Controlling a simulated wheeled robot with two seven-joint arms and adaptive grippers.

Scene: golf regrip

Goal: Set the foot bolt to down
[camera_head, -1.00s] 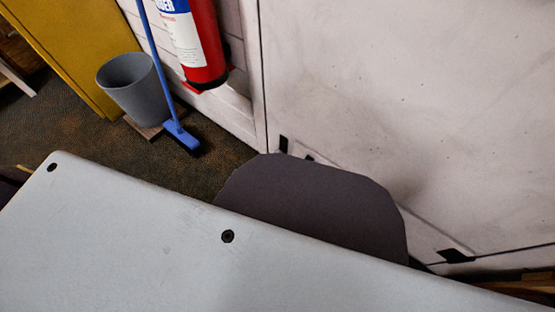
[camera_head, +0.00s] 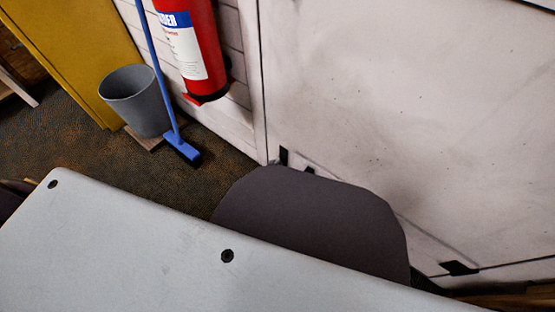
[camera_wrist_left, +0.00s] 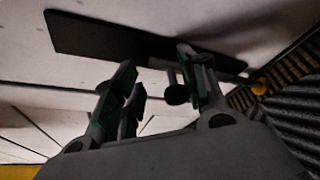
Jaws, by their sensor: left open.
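The foot bolt shows in the left wrist view as a dark flat plate (camera_wrist_left: 110,38) with a thin rod running right and a round black knob (camera_wrist_left: 176,95) on a short stem. My left gripper (camera_wrist_left: 158,78) is open, with its green-lined fingers on either side of the knob. The knob is nearer the right-hand finger; I cannot tell whether they touch. In the head view the left gripper's fingers are hidden, and I cannot pick out the bolt for certain. A large pale door (camera_head: 400,110) fills the right side. The right gripper is not in view.
In the head view, a grey bin (camera_head: 138,100), a blue broom (camera_head: 182,147) and a red fire extinguisher (camera_head: 203,50) stand or hang left of the door.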

